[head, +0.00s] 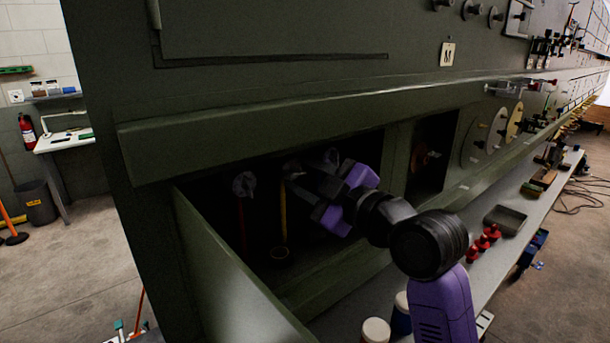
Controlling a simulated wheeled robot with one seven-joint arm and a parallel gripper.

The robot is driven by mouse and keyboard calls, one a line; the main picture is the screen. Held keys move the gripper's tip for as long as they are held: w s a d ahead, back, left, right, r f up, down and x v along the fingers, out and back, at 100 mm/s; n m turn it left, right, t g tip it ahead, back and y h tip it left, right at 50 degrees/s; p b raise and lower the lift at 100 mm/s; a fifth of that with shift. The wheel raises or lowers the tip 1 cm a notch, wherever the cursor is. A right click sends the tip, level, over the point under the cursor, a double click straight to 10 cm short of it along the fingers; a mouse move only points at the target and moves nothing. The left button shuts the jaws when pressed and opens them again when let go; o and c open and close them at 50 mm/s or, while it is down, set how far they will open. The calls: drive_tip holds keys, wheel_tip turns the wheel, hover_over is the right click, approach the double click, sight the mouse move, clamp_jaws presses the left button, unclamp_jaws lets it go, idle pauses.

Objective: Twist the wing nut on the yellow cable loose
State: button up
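The yellow cable (283,215) hangs upright inside a dark recess in the green panel, above a small yellowish ring on the recess floor. Its upper end, where a pale fitting (292,168) shows, is in shadow and close to my gripper; the wing nut's shape cannot be made out. My gripper (312,178), with purple and dark fingers, reaches into the recess from the right. Its two fingers stand apart, with tips close to the top of the yellow cable. Whether they touch the fitting cannot be told.
A red cable (241,225) with a pale wing-shaped fitting (243,184) hangs left of the yellow one. An open green door (230,275) borders the recess at lower left. A ledge (250,120) overhangs it. A shelf (490,265) on the right carries a tray and red-topped items.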

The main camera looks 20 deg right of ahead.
clamp_jaws()
idle(1.1)
drive_tip(key=shift+o, duration=0.2)
unclamp_jaws()
drive_tip(key=shift+s, duration=0.1)
drive_tip(key=b+v, duration=0.2)
drive_tip(key=v, duration=0.5)
drive_tip(key=shift+s+d, duration=0.15)
drive_tip(key=shift+s, duration=0.15)
drive_tip(key=shift+c, duration=0.5)
